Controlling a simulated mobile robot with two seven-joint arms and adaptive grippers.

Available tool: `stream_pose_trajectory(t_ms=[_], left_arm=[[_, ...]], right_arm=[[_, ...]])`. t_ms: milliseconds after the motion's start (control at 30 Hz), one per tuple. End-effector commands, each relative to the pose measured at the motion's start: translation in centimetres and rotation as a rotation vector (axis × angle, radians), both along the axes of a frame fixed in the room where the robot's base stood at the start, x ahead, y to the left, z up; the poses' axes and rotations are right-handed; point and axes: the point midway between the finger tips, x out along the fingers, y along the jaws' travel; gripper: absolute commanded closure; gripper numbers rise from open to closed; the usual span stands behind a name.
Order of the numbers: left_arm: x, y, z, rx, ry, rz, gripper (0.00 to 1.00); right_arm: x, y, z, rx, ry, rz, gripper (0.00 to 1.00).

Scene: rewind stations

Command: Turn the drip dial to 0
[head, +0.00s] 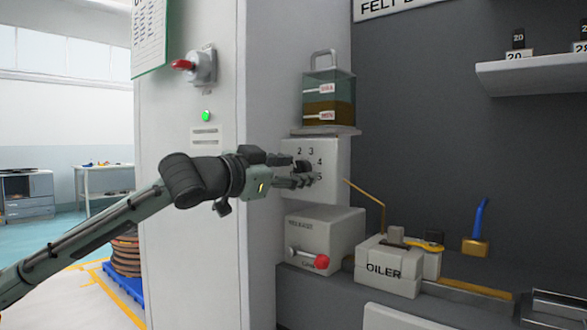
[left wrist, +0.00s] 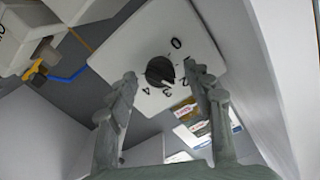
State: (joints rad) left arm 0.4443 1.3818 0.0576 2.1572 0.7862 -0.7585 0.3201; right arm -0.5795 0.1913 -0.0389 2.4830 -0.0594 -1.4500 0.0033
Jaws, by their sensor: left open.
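The drip dial (left wrist: 160,71) is a round black knob on a white square plate (left wrist: 130,45) with printed digits. A small light pointer mark on the knob seems to face the 3 in the left wrist view. In the head view the dial plate (head: 328,186) is on the station's wall below the oil tank, and my gripper covers most of the knob. My left gripper (head: 302,173) is in front of the plate. My right gripper is not in view.
A glass oil tank (head: 330,98) stands on a ledge just above the dial. Below is a white box (head: 322,236) with a red-knobbed lever (head: 321,261). An oiler holder (head: 388,272) stands to the right. A red switch (head: 183,65) is on the left cabinet.

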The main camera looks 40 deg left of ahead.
Motion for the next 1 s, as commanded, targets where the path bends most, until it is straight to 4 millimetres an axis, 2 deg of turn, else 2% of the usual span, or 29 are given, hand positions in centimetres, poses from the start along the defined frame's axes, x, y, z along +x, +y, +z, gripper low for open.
stream_pose_trajectory(t_ms=[167, 567, 767, 1000], left_arm=[[0.0, 0.0, -0.02, 0.0, 0.0, 0.0, 0.49], [0.0, -0.01, -0.03, 0.0, 0.0, -0.001, 0.99], [0.0, -0.03, -0.03, -0.012, 0.001, -0.001, 0.99], [0.02, -0.05, -0.02, -0.103, 0.009, -0.002, 0.99]], right_arm=[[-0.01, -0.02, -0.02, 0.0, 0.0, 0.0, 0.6], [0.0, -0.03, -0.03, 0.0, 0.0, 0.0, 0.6], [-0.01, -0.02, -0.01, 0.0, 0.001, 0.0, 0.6], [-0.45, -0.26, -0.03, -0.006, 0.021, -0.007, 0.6]])
